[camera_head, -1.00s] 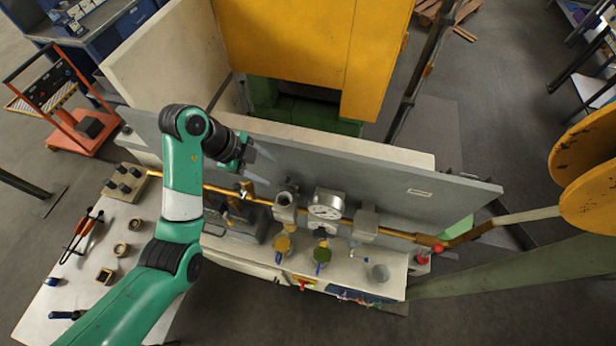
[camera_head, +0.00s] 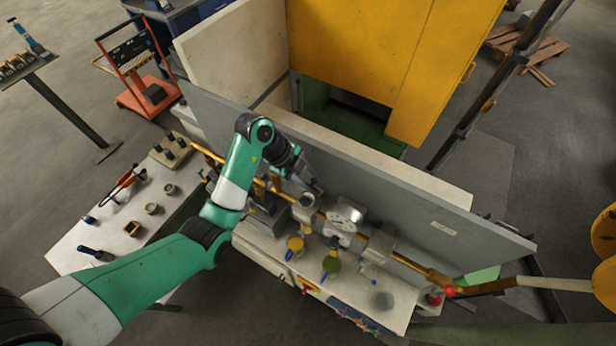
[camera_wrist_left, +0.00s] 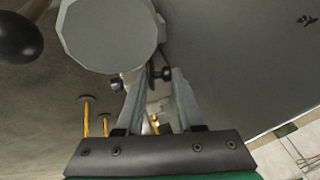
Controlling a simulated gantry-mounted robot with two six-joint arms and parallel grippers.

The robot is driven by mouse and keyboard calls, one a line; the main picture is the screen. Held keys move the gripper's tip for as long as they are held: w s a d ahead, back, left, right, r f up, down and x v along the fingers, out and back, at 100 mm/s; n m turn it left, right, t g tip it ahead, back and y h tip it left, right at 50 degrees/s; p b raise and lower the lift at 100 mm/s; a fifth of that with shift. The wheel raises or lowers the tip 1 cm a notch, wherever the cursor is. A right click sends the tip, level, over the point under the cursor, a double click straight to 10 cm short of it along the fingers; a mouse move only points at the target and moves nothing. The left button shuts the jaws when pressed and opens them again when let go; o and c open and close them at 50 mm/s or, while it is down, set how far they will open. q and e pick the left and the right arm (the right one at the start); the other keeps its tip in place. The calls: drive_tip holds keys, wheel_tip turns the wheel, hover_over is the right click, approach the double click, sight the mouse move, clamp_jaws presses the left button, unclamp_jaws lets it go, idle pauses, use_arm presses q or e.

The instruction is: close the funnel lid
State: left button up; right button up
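The small grey funnel (camera_head: 303,208) stands on the gold pipe along the bench, left of the round gauge. I cannot clearly tell its lid apart from the fittings around it. My left gripper (camera_head: 314,188) is just above and behind the funnel, pointing right and downward, beside the grey panel. In the left wrist view the two fingers of my left gripper (camera_wrist_left: 160,75) are apart, with a small dark knob near their tips. A grey round disc (camera_wrist_left: 108,35) lies just beyond the tips; I cannot tell which part it is. My right gripper is not in view.
The gauge (camera_head: 345,214) and a grey block fitting (camera_head: 378,248) sit right of the funnel. Yellow and green valve handles (camera_head: 331,265) are in front. The long grey panel (camera_head: 400,205) rises close behind. A side table (camera_head: 110,235) holds small tools.

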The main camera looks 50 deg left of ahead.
use_arm(q)
clamp_jaws()
drive_tip(key=shift+s+t, duration=0.15)
drive_tip(key=shift+t, duration=0.25)
idle(0.4)
drive_tip(key=t, duration=0.1)
drive_tip(key=s+t, duration=0.1)
drive_tip(key=s+d+f+m+t+y, duration=0.1)
drive_tip(key=t, duration=0.1)
drive_tip(key=shift+s, duration=0.25)
drive_tip(key=shift+s+d+f+m+t+y, duration=0.2)
drive_tip(key=shift+s+f+t, duration=0.15)
drive_tip(key=shift+t, duration=0.2)
drive_tip(key=shift+s+d+f+m+t+y, duration=0.1)
drive_tip(key=shift+s+f+m+t, duration=0.15)
drive_tip(key=shift+t, duration=0.3)
drive_tip(key=shift+s+f+t+b, duration=0.35)
drive_tip(key=shift+f+t+b, duration=0.1)
drive_tip(key=shift+t+b, duration=0.5)
drive_tip(key=shift+s+d+f+m+t+b, duration=0.1)
drive_tip(key=shift+s+f+m+t+b, duration=0.25)
drive_tip(key=shift+t+b, duration=0.85)
drive_tip(key=shift+s+d+f+m+t+b, duration=0.15)
drive_tip(key=shift+f+m+t+b, duration=0.4)
drive_tip(key=shift+b, duration=1.15)
